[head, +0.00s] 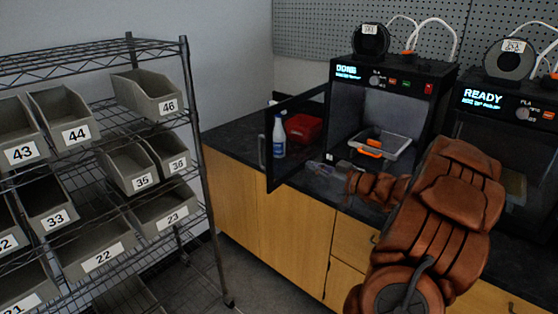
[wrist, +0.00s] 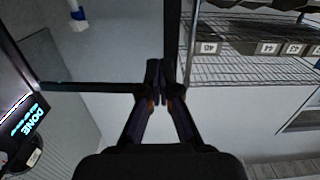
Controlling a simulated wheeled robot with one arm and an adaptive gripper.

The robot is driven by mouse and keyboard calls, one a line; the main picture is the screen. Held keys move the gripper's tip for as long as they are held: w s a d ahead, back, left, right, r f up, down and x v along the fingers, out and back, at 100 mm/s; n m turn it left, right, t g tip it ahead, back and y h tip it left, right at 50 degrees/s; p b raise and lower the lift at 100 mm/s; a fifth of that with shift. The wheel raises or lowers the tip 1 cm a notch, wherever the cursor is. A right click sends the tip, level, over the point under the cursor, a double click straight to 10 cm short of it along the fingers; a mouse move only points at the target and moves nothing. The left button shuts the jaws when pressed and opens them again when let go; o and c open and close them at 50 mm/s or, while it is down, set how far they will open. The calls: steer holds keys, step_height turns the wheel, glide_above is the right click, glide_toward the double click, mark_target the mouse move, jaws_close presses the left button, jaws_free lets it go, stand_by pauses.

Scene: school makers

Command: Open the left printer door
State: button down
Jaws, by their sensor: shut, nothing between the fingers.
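The left printer (head: 340,72) is a black box on the counter, and its screen reads "DONE". Its dark-framed clear door (head: 268,175) stands swung wide open to the left, with a handle (head: 262,150) at its outer edge. The printer's front opening is uncovered, and a grey tray with orange parts (head: 385,143) shows inside. My gripper (head: 318,166) is low in front of the opening, on the inner side of the door. In the wrist view my gripper (wrist: 158,80) is shut and empty, its tips by the dark door frame (wrist: 90,87); contact is unclear.
A second printer reading "READY" (head: 500,110) stands to the right. A spray bottle (head: 279,136) and a red box (head: 303,128) are on the counter (head: 232,138) behind the door. A wire shelf with numbered grey bins (head: 150,95) stands at left. Floor shows between shelf and cabinets.

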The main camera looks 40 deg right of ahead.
steer(key=s, duration=0.2)
steer(key=y+p, duration=0.1)
steer(key=p, duration=0.2)
glide_toward(272, 154)
steer(key=shift+x, duration=3.6)
steer(key=shift+w, duration=0.1)
